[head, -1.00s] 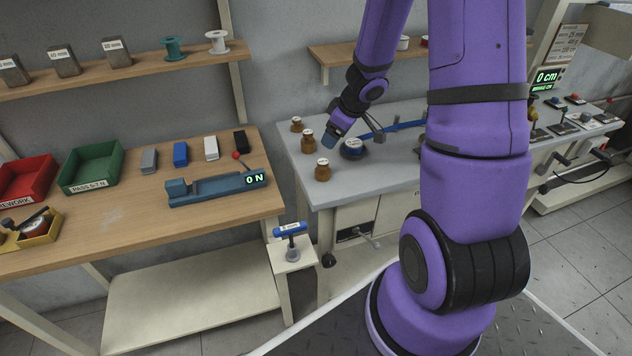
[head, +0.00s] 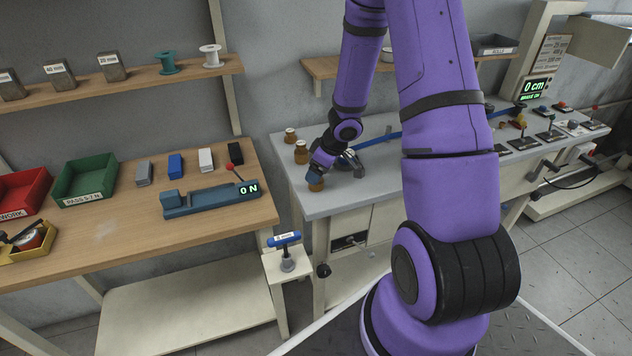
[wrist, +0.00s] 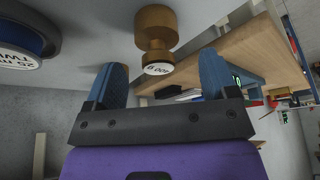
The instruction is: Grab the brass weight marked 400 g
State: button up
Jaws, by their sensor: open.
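The brass weight nearest the front of the grey bench (head: 316,186) is partly hidden by my gripper (head: 317,174) in the head view. In the wrist view this brass weight (wrist: 156,28) shows its round white label, which looks like 400 g upside down. My gripper (wrist: 160,72) is open, with one blue finger on each side of the labelled top in the picture. Contact cannot be told. Two more brass weights, a middle one (head: 301,153) and a far one (head: 290,135), stand behind it; their labels are unreadable.
A blue labelled round object (wrist: 22,42) is close by in the wrist view. A blue bar (head: 385,138) lies farther back on the grey bench (head: 345,201). The wooden bench (head: 120,235) with trays and blocks is at left, across a gap.

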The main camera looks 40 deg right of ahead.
jog(key=shift+x, duration=2.15)
jog(key=shift+w+d, duration=0.1)
jog(key=shift+c, duration=0.4)
jog(key=c, duration=1.2)
jog(key=shift+r, duration=0.15)
